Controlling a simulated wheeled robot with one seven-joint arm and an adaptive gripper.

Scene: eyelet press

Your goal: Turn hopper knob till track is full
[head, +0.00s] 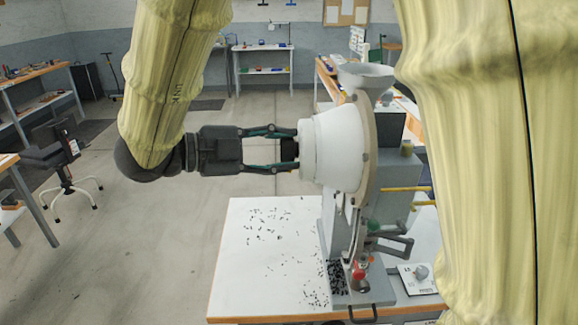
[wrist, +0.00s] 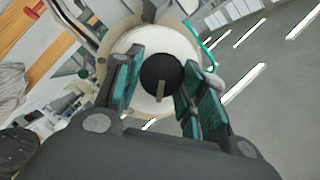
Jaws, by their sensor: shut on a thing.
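The hopper (head: 338,148) is a white drum on the eyelet press, facing left in the head view. Its dark round knob (wrist: 160,70) has a tan pointer mark and shows in the middle of the wrist view, in front of the white drum face (wrist: 183,47). My gripper (head: 294,150) reaches in level from the left, with its green-padded fingers shut on the knob, one on each side. The narrow track (head: 347,218) runs down below the hopper. It is too small to tell how many eyelets it holds.
A white-topped table (head: 262,262) carries the press, with small dark eyelets scattered over it. A funnel (head: 366,76) sits on top of the press. A red-tipped part (head: 359,269) stands at the press base. A chair (head: 62,160) stands at left; the floor between is clear.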

